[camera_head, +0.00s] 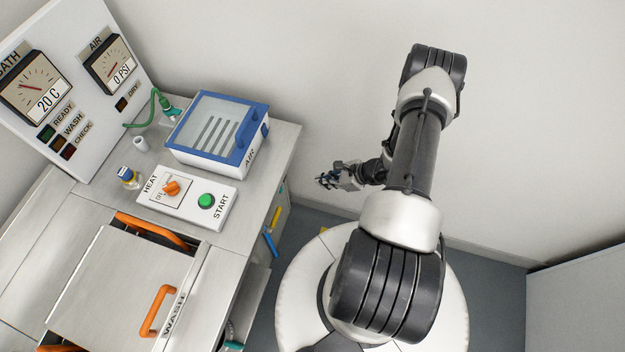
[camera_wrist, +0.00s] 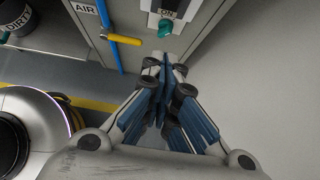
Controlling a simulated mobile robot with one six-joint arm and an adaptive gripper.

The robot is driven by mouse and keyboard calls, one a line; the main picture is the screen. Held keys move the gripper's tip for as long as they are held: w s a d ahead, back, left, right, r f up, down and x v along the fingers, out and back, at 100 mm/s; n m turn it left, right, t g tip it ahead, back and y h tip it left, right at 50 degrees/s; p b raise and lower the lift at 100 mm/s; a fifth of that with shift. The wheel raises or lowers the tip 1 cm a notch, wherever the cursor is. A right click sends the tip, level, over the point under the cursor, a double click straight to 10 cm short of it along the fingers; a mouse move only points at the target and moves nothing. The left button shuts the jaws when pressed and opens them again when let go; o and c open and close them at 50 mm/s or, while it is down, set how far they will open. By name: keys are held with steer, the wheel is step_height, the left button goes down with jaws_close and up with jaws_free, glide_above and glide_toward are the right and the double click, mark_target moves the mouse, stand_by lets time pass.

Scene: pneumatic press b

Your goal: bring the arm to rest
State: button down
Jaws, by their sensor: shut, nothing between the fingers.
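My gripper (camera_head: 328,180) hangs in the air to the right of the bench, clear of it, below my raised arm. In the wrist view my gripper (camera_wrist: 163,72) has its blue-padded fingers together, shut and empty. Beyond the fingertips the wrist view shows the side of the cabinet with a teal knob (camera_wrist: 165,28) on a panel. I cannot tell how far the fingertips are from it.
The bench holds a blue-lidded box (camera_head: 215,132), a switch panel (camera_head: 187,197) and a wash lid with an orange handle (camera_head: 158,310). A gauge board (camera_head: 70,100) stands behind. A blue pipe with a yellow lever (camera_wrist: 124,40) runs along the cabinet side.

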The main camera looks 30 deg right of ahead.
steer(key=shift+v, duration=0.8)
steer(key=w+a+r+n+g+y, duration=0.1)
steer(key=w+a+r+n, duration=0.15)
steer(key=r, duration=0.55)
steer(key=w+a+r+n, duration=0.1)
steer(key=w+r+n, duration=0.25)
steer(key=r, duration=0.45)
steer(key=a+r+n+g, duration=0.2)
steer(key=a+r+n, duration=0.2)
steer(key=r, duration=0.4)
steer(key=a+r+n+g, duration=0.1)
steer(key=a+r+n, duration=0.4)
steer(key=r, duration=0.2)
steer(key=s+a+r+n+h, duration=0.3)
steer(key=s+r+n, duration=0.3)
steer(key=s+r, duration=0.3)
steer(key=s+a+r+n+t+h, duration=0.1)
steer(key=s+a+r+n+h, duration=0.2)
steer(key=s+r+n, duration=0.4)
steer(key=s+r, duration=0.2)
steer(key=s, duration=0.1)
steer(key=shift+s+a+t+h, duration=0.15)
steer(key=shift+t+h, duration=0.15)
steer(key=c, duration=2.4)
jaws_free()
steer(key=shift+r, duration=0.1)
